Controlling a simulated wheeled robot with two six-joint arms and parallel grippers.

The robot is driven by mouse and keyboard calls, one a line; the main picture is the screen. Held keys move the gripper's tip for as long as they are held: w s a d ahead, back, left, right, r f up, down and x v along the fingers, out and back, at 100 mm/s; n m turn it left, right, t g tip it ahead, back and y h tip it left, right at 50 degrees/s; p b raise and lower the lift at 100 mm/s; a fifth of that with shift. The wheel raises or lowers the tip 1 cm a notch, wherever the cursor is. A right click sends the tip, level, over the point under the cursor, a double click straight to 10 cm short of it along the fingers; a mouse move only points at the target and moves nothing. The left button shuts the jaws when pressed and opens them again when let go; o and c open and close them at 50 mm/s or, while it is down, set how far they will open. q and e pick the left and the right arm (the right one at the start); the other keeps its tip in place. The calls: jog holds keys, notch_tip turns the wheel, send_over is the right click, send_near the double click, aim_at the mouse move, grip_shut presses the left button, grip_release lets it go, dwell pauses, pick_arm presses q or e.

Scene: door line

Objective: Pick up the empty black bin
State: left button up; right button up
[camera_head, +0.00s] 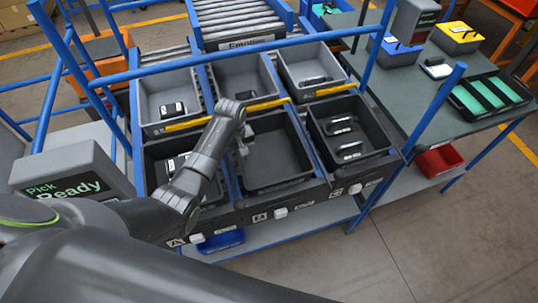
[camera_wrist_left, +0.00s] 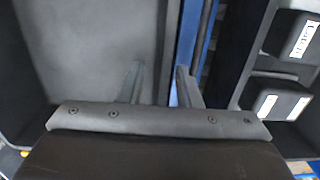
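The empty black bin (camera_head: 272,157) sits in the middle of the rack's front row, between two black bins holding dark items. Its inside, looking grey and bare, fills the left of the left wrist view (camera_wrist_left: 95,45). My left gripper (camera_head: 243,143) is at this bin's left side wall. In the left wrist view its two fingers (camera_wrist_left: 162,88) are apart, one over the bin's inside and one toward the blue rail. Nothing shows between them but the bin's edge; whether they touch it I cannot tell. My right gripper is not in view.
The left black bin (camera_head: 153,152) and right black bin (camera_head: 373,135) flank it closely, with blue rails between. Grey bins (camera_head: 243,76) stand behind. A blue bar (camera_head: 225,56) crosses above the rack. A green-topped table (camera_head: 430,92) stands at right.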

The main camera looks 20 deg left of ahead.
pick_arm(q)
jog(key=shift+f, duration=0.9)
grip_shut()
